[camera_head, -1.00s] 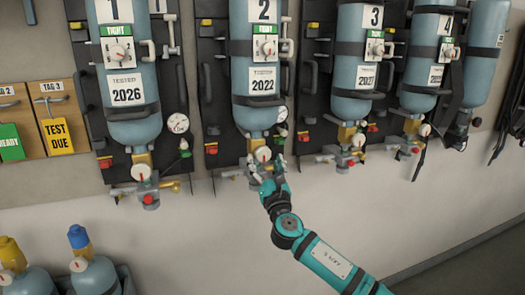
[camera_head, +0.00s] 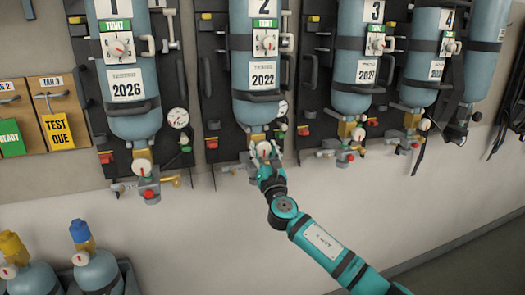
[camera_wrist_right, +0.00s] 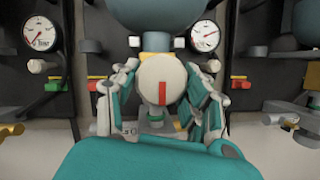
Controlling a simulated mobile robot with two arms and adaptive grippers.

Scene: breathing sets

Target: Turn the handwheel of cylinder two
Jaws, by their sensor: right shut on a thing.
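Cylinder two (camera_head: 255,75) is a light blue bottle hung upside down on a dark backplate, with a "2" label, a "TIGHT" dial and a "2022" tag. Its handwheel is a round off-white knob with a red mark, at the valve under the bottle; in the right wrist view the handwheel (camera_wrist_right: 162,81) faces me with the red mark near vertical, below centre. My right gripper (camera_head: 266,155) reaches up from below at this valve. In the right wrist view its fingers (camera_wrist_right: 160,85) are closed on the left and right sides of the handwheel. My left gripper is not in view.
Cylinder one (camera_head: 128,80) hangs to the left and cylinder three (camera_head: 363,60) to the right, each with its own valve below. A gauge (camera_wrist_right: 204,36) sits behind the right finger. Spare bottles (camera_head: 95,270) stand at lower left. The wall below the valves is bare.

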